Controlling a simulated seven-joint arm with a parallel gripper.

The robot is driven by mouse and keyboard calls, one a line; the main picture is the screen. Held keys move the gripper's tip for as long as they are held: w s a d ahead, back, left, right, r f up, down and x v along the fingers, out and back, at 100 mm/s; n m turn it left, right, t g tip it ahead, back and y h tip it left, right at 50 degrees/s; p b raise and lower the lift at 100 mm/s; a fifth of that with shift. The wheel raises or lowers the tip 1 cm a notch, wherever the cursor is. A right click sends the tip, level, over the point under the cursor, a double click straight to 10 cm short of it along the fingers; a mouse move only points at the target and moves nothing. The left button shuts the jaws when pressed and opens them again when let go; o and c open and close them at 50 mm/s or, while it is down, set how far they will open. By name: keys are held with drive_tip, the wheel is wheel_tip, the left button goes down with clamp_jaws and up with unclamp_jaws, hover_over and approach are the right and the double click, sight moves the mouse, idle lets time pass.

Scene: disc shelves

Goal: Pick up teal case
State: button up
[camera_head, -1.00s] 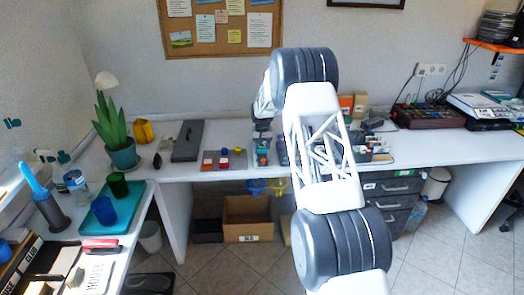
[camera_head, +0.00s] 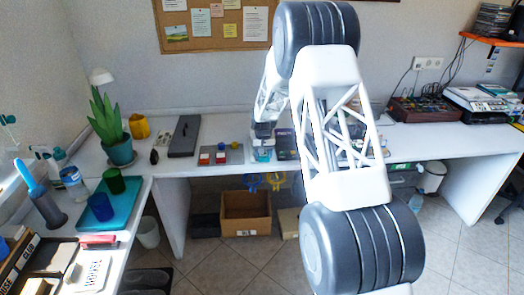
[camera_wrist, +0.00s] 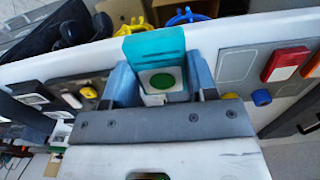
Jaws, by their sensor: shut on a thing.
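The teal case (camera_wrist: 153,45) stands between the two blue fingers of my gripper (camera_wrist: 162,82) in the wrist view. It has a white lower part with a round green patch, and its lower end is hidden by the gripper body. My gripper is shut on it. In the head view the teal case (camera_head: 262,155) shows small below my gripper (camera_head: 263,140), near the front edge of the back desk. I cannot tell whether it touches the desk.
A grey board (camera_head: 220,155) with red, blue and yellow pieces lies just left of my gripper. A dark flat case (camera_head: 184,136) lies farther left. My own arm hides the desk to the right. A cardboard box (camera_head: 246,212) stands on the floor below.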

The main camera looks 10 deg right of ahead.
drive_tip(key=shift+s+d+r, duration=0.1)
drive_tip(key=shift+s+r, duration=0.05)
drive_tip(key=shift+s, duration=1.3)
